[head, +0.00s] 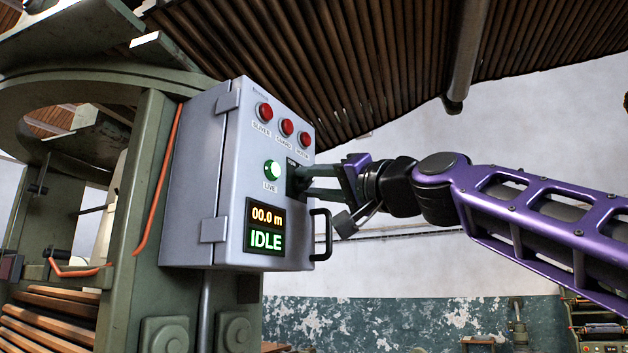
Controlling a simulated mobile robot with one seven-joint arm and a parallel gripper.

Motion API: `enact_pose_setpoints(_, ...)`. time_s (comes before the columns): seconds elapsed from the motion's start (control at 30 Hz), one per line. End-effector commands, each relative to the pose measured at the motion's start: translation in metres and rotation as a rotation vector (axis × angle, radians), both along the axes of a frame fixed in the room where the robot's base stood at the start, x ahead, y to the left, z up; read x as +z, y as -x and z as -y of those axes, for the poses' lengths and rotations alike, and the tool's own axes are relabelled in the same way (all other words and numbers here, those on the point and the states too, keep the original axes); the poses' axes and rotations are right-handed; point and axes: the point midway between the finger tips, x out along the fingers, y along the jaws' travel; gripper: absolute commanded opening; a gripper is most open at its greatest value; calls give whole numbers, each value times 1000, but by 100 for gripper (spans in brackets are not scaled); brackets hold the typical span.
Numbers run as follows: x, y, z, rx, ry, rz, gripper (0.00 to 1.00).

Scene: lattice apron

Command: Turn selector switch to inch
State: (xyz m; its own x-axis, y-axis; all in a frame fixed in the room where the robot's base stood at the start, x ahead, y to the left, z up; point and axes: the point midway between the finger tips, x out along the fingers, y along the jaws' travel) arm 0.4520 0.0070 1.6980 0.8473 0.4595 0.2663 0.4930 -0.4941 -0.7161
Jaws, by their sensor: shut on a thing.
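A grey control box (195,185) is mounted on the green machine frame. Its front panel carries red lamps (287,127) along the top, a lit green LIVE lamp (272,170) and a display (265,228) reading 00.0 m and IDLE. My gripper (300,178) reaches in from the right and is shut on the selector switch, at the panel's right side beside the green lamp. The fingers hide the switch, so its pointing direction cannot be read. The label above it is mostly covered.
A black door handle (321,235) sticks out just below my gripper. An orange cable (158,182) runs down the green frame (140,235) left of the box. Brown slats (330,60) hang overhead.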

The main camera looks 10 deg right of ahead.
Motion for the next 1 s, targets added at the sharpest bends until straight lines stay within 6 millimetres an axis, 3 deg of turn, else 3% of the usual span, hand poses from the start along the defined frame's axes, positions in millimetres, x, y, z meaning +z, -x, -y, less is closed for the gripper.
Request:
enact_pose_setpoints(0.33, 1, 0, 0, 0, -5, 0, 0)
enact_pose_setpoints(0.37, 1, 0, 0, 0, -5, 0, 38)
enact_pose_setpoints(0.4, 1, 0, 0, 0, -5, 0, 45)
enact_pose_setpoints(0.77, -1, 4, 3, -1, -4, 0, 46)
enact_pose_setpoints(1.0, -13, 37, 23, -5, -6, 1, 46)
